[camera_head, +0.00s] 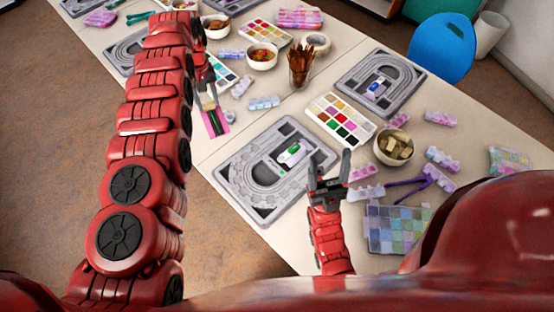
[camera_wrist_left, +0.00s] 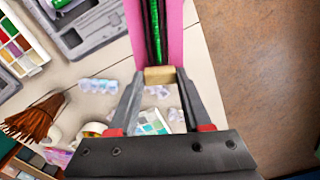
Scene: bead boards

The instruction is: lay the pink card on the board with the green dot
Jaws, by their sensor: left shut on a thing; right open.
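The pink card (camera_head: 223,125) carries a dark and green strip along its middle; it shows large in the left wrist view (camera_wrist_left: 175,40). My left gripper (camera_head: 208,100) is shut on it at a tan block (camera_wrist_left: 160,76) at the card's near end. The card is left of the grey board with the green dot (camera_head: 237,172), apart from it in the picture; its height above the table I cannot tell. The green mark (camera_head: 293,149) is on a small white piece inside that board. My right gripper (camera_head: 328,172) is open and empty at the board's right edge.
Another grey board with a blue mark (camera_head: 407,76) lies farther back right. A paint tray (camera_head: 341,120), a bowl of tan pieces (camera_head: 393,147), a brush cup (camera_head: 299,68) and several bead boxes crowd around. The table's edge runs along the lower left.

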